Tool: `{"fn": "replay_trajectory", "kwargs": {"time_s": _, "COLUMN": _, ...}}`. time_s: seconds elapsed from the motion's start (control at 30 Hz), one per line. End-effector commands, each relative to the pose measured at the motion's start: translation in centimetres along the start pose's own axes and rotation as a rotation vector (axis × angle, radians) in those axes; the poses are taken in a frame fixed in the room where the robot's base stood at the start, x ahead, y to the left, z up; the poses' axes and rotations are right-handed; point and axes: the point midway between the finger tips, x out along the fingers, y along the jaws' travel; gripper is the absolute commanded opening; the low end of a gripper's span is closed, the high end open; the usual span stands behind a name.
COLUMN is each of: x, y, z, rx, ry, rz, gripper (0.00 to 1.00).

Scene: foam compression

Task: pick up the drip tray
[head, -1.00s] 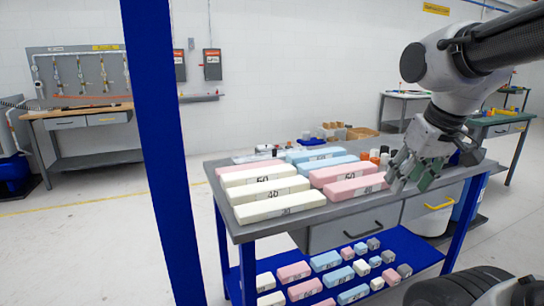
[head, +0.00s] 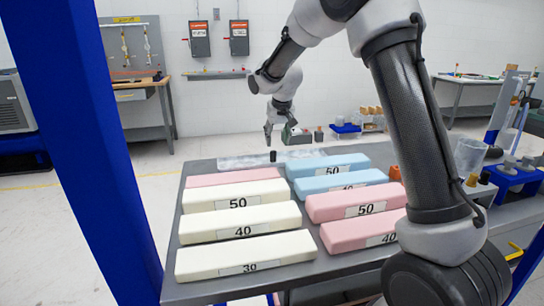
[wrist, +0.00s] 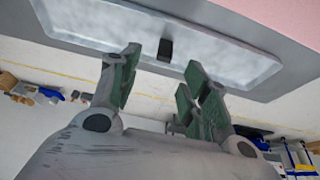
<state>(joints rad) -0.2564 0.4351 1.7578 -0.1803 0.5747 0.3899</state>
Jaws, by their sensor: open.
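The drip tray (head: 240,163) is a shallow, pale grey tray lying at the far edge of the grey table. It fills the upper part of the wrist view (wrist: 100,28). A small black upright piece (head: 273,156) stands at it; in the wrist view this piece (wrist: 165,49) is at the tray's near rim. My gripper (head: 277,134) is beyond the far edge of the table, behind the tray. In the wrist view its green-padded fingers (wrist: 162,64) are apart and empty, pointing at the tray with the black piece between them. I cannot tell the remaining gap.
Cream foam blocks (head: 240,222), pink blocks (head: 355,202) and blue blocks (head: 330,165) cover the table in front of the tray. A blue post (head: 85,150) stands at the left. A clear cup (head: 470,155) and blue holder (head: 515,178) stand at right.

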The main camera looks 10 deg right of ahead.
Motion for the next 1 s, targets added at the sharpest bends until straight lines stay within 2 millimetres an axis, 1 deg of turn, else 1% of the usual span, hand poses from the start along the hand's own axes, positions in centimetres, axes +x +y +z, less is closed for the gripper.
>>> {"fn": "replay_trajectory", "kwargs": {"time_s": 0.2, "x": 2.5, "y": -0.2, "z": -0.1, "rx": -0.001, "ry": -0.002, "rz": 0.0, "gripper": 0.46}}
{"fn": "replay_trajectory", "kwargs": {"time_s": 0.37, "x": 4.0, "y": -0.4, "z": 0.0, "rx": 0.0, "ry": -0.002, "rz": 0.0, "gripper": 0.46}}
{"fn": "replay_trajectory", "kwargs": {"time_s": 0.6, "x": 7.6, "y": -0.7, "z": 0.1, "rx": -0.001, "ry": -0.001, "rz": 0.0, "gripper": 0.46}}
{"fn": "replay_trajectory", "kwargs": {"time_s": 0.7, "x": 8.2, "y": -0.7, "z": 0.1, "rx": -0.001, "ry": -0.001, "rz": 0.0, "gripper": 0.46}}
{"fn": "replay_trajectory", "kwargs": {"time_s": 0.87, "x": 8.2, "y": -0.7, "z": 0.1, "rx": -0.001, "ry": 0.0, "rz": 0.0, "gripper": 0.46}}
{"fn": "replay_trajectory", "kwargs": {"time_s": 0.97, "x": 8.2, "y": -0.7, "z": 0.1, "rx": -0.001, "ry": 0.0, "rz": 0.0, "gripper": 0.3}}
{"fn": "replay_trajectory", "kwargs": {"time_s": 1.0, "x": 8.2, "y": -0.7, "z": 0.1, "rx": -0.001, "ry": 0.0, "rz": 0.0, "gripper": 0.23}}
